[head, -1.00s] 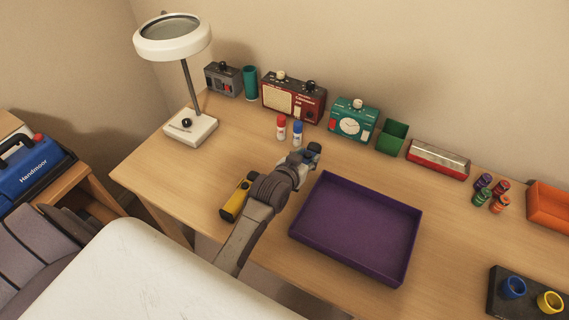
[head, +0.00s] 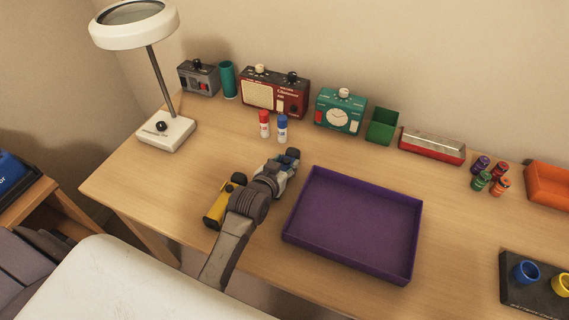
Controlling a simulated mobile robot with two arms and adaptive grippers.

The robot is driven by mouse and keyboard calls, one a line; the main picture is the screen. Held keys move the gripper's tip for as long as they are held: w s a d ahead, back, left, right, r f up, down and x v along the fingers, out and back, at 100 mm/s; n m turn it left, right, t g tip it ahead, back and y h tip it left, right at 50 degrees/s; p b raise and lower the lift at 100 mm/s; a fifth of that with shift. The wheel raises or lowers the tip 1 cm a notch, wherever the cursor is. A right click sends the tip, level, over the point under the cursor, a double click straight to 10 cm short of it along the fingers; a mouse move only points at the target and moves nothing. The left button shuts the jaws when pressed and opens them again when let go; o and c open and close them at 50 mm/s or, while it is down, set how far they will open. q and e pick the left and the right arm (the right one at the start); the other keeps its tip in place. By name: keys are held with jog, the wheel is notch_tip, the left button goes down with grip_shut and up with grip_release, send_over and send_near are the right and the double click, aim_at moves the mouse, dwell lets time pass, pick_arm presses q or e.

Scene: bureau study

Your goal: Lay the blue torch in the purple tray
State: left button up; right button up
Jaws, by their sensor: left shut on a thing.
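The purple tray (head: 350,264) lies flat and empty on the desk, right of my left gripper. My left gripper (head: 284,166) is shut on the blue torch, just off the tray's upper left corner. Only the torch's dark end (head: 293,153) shows clearly past the fingers; most of its body is hidden by the gripper. I cannot tell whether the torch touches the desk. My right gripper is not in view.
Red-capped (head: 264,124) and blue-capped (head: 282,129) bottles stand behind the gripper. A lamp (head: 165,131), radios and boxes line the back. Several small coloured reels (head: 481,181) stand right of the tray.

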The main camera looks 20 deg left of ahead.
pick_arm(q)
jog(key=o, duration=1.3)
jog(key=shift+f, duration=0.15)
